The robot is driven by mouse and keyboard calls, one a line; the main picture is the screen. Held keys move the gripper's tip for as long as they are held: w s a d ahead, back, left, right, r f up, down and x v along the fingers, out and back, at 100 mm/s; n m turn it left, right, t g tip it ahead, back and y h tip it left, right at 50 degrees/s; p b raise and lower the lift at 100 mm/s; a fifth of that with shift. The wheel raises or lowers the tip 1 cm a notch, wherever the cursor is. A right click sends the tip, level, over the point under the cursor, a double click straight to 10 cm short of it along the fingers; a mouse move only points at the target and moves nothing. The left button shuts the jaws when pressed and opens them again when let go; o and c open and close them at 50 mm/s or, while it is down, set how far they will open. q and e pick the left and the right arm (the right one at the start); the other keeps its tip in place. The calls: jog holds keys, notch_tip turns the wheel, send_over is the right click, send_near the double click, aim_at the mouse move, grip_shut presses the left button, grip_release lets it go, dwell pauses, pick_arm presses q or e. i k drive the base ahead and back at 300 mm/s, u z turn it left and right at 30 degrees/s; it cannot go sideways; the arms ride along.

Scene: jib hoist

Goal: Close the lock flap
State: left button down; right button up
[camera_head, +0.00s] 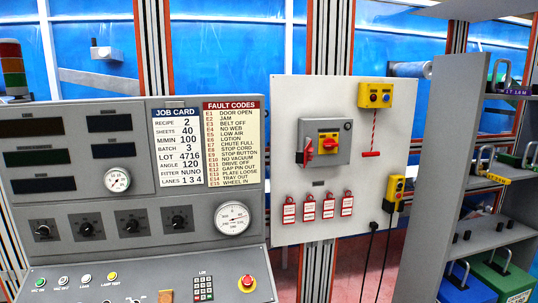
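A grey switch box (324,141) is mounted on a light grey board (285,110). It has a yellow plate with a red rotary knob (328,143). A small red piece (307,152) stands out at the box's left edge; it may be the lock flap, but at this size I cannot tell its exact shape or whether it is open. Neither of my grippers is in view.
Several red tags (328,208) hang below the box. A yellow two-button box (375,95) with a red pull cord (371,153) and a yellow pendant (396,188) are to its right. A control console (130,230) stands left, a shelf unit (440,150) right.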

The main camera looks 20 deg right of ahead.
aim_at(301, 157)
jog(key=u, duration=1.1)
jog(key=i, duration=1.2)
jog(key=z, duration=2.85)
jog(key=k, duration=0.5)
jog(key=z, duration=0.75)
jog(key=i, duration=0.6)
jog(key=u, duration=1.1)
